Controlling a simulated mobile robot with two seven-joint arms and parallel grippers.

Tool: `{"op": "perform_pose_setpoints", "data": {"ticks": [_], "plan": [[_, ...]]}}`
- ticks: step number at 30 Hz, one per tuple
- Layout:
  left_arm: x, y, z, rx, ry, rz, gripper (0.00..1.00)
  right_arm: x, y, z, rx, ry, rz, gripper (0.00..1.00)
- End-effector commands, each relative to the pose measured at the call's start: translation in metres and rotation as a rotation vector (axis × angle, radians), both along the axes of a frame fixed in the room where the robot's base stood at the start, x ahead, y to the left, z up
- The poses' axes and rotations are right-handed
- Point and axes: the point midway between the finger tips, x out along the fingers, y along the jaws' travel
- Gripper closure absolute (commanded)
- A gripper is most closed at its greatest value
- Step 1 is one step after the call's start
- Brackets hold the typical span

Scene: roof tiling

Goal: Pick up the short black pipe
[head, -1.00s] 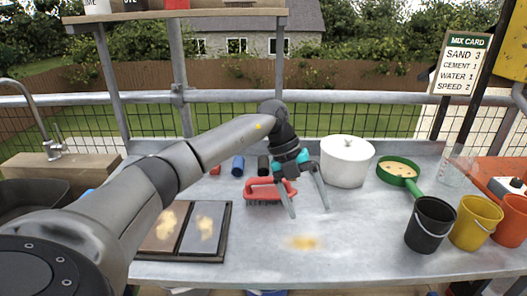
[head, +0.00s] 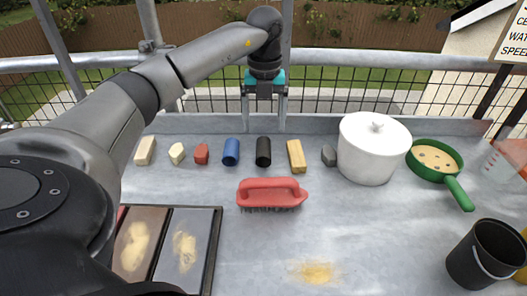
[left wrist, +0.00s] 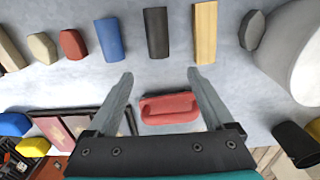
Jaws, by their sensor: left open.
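The short black pipe (head: 263,151) stands in a row of small pieces along the back of the grey table, between a blue pipe (head: 231,151) and a wooden block (head: 296,156). In the left wrist view the black pipe (left wrist: 156,33) shows beyond the fingertips, at the top middle. My left gripper (head: 265,127) is open and empty, with its fingers pointing down above and behind the row. In the left wrist view its two fingers (left wrist: 160,75) are spread wide, with a red-handled brush (left wrist: 169,108) visible between them. My right gripper is not in view.
The red brush (head: 270,193) lies in front of the row. A white lidded pot (head: 373,149) and green pan (head: 435,160) stand right, a black bucket (head: 484,254) front right. A dark two-panel tray (head: 214,245) lies front left. More small pieces, including a red one (head: 201,154), line the back.

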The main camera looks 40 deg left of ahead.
Motion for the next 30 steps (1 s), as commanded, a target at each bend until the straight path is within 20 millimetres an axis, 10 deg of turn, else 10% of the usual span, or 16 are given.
{"op": "perform_pose_setpoints", "data": {"ticks": [4,30], "plan": [[-0.001,0.000,-0.037,-0.002,0.004,0.000,0.14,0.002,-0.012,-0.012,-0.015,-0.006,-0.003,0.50],[-0.003,0.001,-0.103,-0.002,0.001,-0.001,0.14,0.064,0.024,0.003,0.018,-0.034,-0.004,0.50]]}}
